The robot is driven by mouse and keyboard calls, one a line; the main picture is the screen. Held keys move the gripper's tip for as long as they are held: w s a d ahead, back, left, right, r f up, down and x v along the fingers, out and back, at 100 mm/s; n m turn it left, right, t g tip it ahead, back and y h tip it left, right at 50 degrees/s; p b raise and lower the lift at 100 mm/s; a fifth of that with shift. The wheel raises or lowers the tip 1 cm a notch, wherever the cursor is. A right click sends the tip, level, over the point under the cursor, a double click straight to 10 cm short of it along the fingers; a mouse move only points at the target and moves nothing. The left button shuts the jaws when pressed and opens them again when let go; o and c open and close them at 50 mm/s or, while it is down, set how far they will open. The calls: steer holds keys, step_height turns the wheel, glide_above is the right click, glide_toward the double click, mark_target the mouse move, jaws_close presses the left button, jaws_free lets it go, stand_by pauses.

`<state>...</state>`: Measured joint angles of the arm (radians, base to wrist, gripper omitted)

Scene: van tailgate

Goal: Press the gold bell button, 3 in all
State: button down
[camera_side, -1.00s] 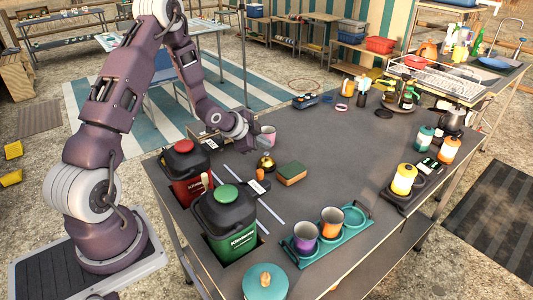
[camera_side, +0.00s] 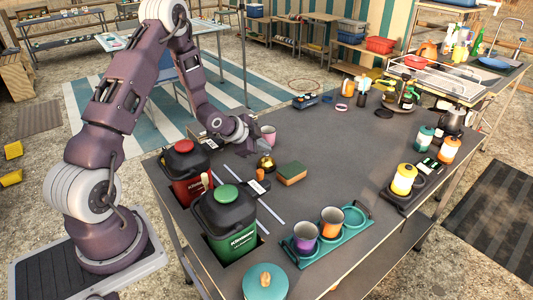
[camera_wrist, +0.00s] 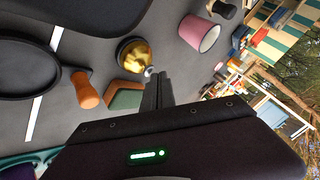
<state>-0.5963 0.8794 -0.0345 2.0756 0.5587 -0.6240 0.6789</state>
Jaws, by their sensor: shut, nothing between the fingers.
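The gold bell (camera_side: 266,163) stands on the dark table, just left of a green and tan sponge. In the wrist view the gold bell (camera_wrist: 134,55) shows its dome and a small silver button on top. My gripper (camera_side: 264,151) is shut and empty, with its fingertips close above the bell. In the wrist view the shut fingers (camera_wrist: 157,80) reach toward the bell's button. I cannot tell whether the tips touch it.
A pink cup (camera_side: 268,134) stands just behind the bell, and the sponge (camera_side: 292,173) lies to its right. Red (camera_side: 185,172) and green (camera_side: 226,218) canisters stand at left. The table's middle is clear.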

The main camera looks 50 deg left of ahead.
mark_target(264, 160)
steer(key=shift+f, duration=0.3)
stand_by(0.5)
steer(key=shift+r, duration=0.9)
steer(key=shift+r, duration=2.5)
step_height(264, 160, up, 4)
steer(key=shift+f, duration=0.1)
stand_by(0.4)
steer(key=shift+f, duration=0.1)
